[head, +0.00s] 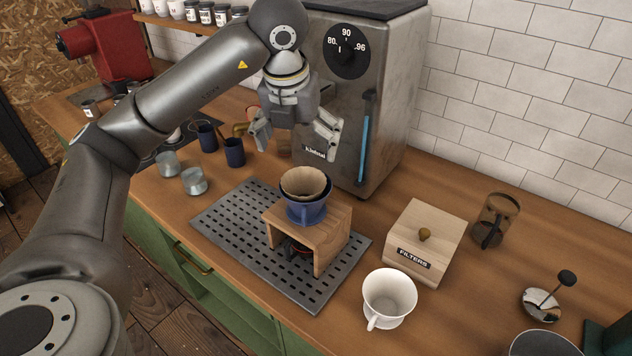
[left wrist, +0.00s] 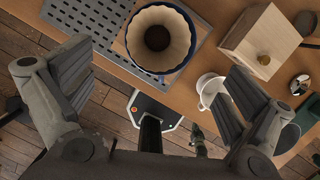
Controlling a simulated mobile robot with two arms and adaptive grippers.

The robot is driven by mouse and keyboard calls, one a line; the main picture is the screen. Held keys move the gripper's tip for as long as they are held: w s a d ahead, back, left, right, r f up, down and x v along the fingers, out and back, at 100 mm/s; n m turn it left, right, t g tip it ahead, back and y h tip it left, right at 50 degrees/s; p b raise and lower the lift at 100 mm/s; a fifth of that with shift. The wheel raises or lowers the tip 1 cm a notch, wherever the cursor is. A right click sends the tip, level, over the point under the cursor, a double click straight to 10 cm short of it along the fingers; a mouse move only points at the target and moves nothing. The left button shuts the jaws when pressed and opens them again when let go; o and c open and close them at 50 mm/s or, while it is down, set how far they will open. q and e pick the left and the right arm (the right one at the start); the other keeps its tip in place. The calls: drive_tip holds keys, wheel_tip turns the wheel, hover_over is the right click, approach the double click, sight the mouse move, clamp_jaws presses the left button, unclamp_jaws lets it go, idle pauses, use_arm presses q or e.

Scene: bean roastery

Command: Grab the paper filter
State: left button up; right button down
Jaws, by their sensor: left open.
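The paper filter (head: 305,182) is a tan, wavy-rimmed cone seated in a blue dripper (head: 304,210). The dripper stands on a wooden stand (head: 335,227) over the perforated metal tray (head: 228,222). In the left wrist view the filter (left wrist: 184,36) shows from above, with a dark inside, near the top of the picture. My left gripper (head: 294,140) is open and empty, above and behind the filter in the head view, and apart from it. Its two fingers (left wrist: 160,88) are spread wide in the left wrist view. My right gripper is not in view.
The metal machine (head: 390,100) rises close behind my gripper. Blue cups (head: 234,152) and metal cups (head: 194,181) stand left.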

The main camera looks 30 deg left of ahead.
sight(302, 176)
use_arm(q)
drive_tip(key=p+x, duration=0.3)
drive_tip(key=x, duration=0.6)
drive_tip(key=shift+s+f+p, duration=0.15)
drive_tip(key=shift+f+p, duration=0.05)
drive_tip(key=shift+p, duration=0.2)
drive_tip(key=shift+f, duration=0.15)
drive_tip(key=c, duration=0.7)
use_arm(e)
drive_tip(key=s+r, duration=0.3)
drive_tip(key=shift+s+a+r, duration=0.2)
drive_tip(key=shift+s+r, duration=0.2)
